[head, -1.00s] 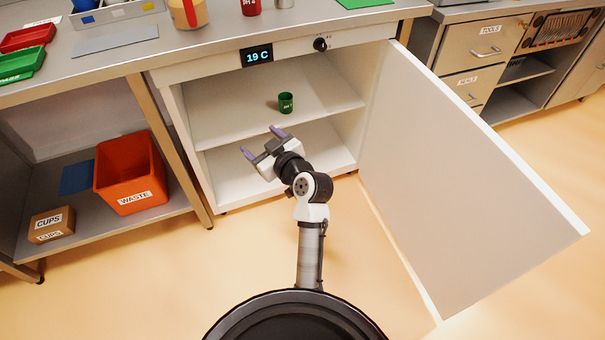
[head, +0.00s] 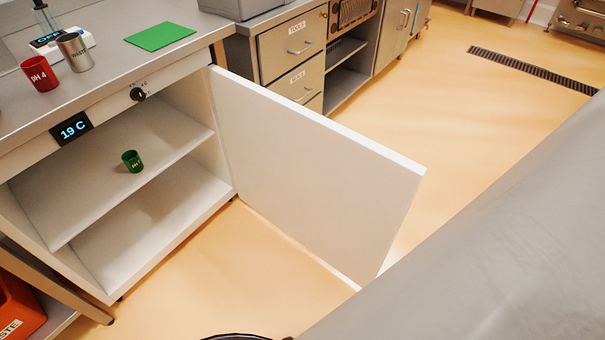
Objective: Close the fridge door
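The fridge (head: 66,148) is a white cabinet under the bench at the left, with a display reading 19 C. Its white door (head: 310,180) stands wide open, hinged at the fridge's right side and reaching out over the floor. Inside, a green cup (head: 132,160) stands on the upper shelf; the lower shelf is empty. My gripper is out of view. A large grey blurred surface, probably my own arm, fills the lower right and may hide part of the floor near the door.
An orange waste bin (head: 15,310) is at the lower left. Drawers (head: 290,55) stand behind the door. A red cup (head: 40,73), a metal cup (head: 74,51) and a green mat (head: 160,36) are on the bench. Floor right of the door looks clear up to a drain grate (head: 530,70).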

